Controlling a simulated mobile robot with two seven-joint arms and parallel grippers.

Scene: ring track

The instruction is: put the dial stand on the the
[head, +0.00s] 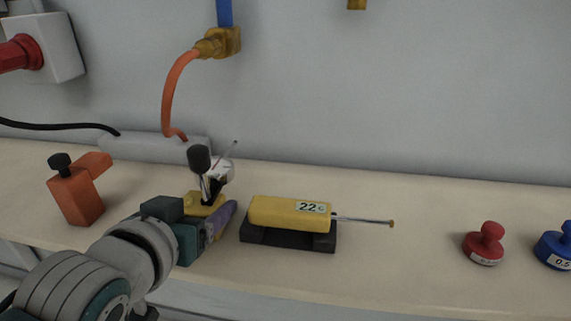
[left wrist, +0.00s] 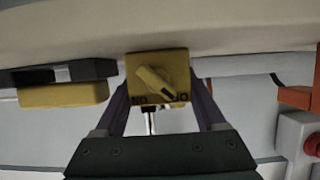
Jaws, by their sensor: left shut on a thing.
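The dial stand has a yellow block base (head: 200,208), a black knob on a post and a small white dial (head: 224,170). It stands upright at the left middle of the bench in the head view. My left gripper (head: 212,217) is shut on the yellow base. In the left wrist view the yellow base (left wrist: 172,64), with a turn switch on its face, sits between the two dark fingers of my gripper (left wrist: 160,85). I cannot tell whether its underside touches the bench. My right gripper is not in view.
A yellow tool (head: 275,212) marked 22 rests on a black cradle (head: 262,237) close to the right of the stand. An orange clamp-like block (head: 78,197) stands left. Red (head: 485,243) and blue (head: 555,246) weights stand far right. The bench (head: 420,200) between is clear.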

